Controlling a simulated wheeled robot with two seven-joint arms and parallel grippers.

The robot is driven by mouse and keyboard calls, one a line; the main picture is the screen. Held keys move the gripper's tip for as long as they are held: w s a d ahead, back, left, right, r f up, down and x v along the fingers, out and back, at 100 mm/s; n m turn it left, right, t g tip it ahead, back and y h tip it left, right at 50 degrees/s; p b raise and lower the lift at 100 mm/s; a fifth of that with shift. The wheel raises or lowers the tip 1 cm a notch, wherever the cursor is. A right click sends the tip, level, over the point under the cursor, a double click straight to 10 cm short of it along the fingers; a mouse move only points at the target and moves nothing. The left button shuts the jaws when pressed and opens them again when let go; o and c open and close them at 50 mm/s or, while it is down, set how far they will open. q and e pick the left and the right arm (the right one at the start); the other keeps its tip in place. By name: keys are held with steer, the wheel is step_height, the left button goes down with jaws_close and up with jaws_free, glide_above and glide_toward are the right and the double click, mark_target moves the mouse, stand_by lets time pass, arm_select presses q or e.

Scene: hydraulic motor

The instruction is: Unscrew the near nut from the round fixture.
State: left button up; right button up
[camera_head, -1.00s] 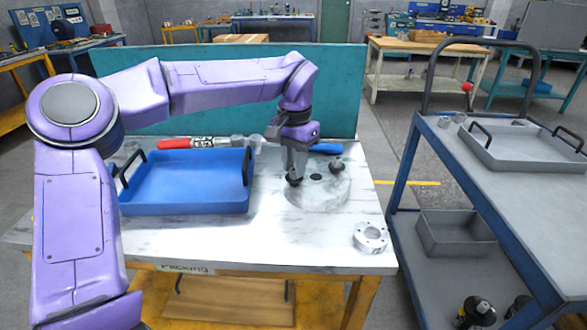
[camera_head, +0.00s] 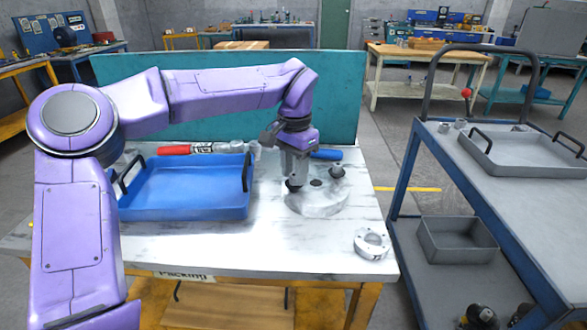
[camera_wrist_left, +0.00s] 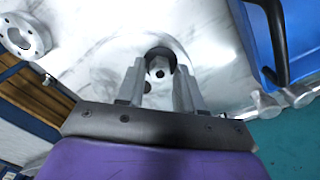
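The round fixture (camera_head: 318,206), a grey disc, lies on the marbled tabletop right of the blue tray. The near nut (camera_head: 295,187) is dark and sits on its near left side; a second dark nut (camera_head: 337,171) sits farther back. My left gripper (camera_head: 294,178) points down at the near nut. In the left wrist view, the fingers (camera_wrist_left: 160,68) stand apart on either side of the near nut (camera_wrist_left: 161,53), close to its edges. Whether they press on it is not clear. A light stud end shows in the nut's middle. My right gripper is not in view.
The blue tray (camera_head: 185,211) with black handles stands left of the fixture. A red-handled tool (camera_head: 175,150) and a blue-handled piece (camera_head: 326,154) lie behind. A metal flange (camera_head: 371,244) lies at the front right corner. A grey cart (camera_head: 540,220) stands to the right.

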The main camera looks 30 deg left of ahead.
arm_select(q)
steer(key=m+p, duration=0.1)
steer(key=m, duration=0.1)
steer(key=m+p, duration=0.1)
steer(key=m, duration=0.1)
steer(key=m+p, duration=0.1)
steer(key=m, duration=0.2)
steer(key=shift+r, duration=0.4)
steer(key=shift+f+m, duration=0.15)
steer(key=shift+m, duration=0.55)
steer(key=shift+f, duration=0.35)
steer(key=shift+r, duration=0.15)
steer(key=shift+b, duration=0.3)
steer(key=shift+r, duration=0.1)
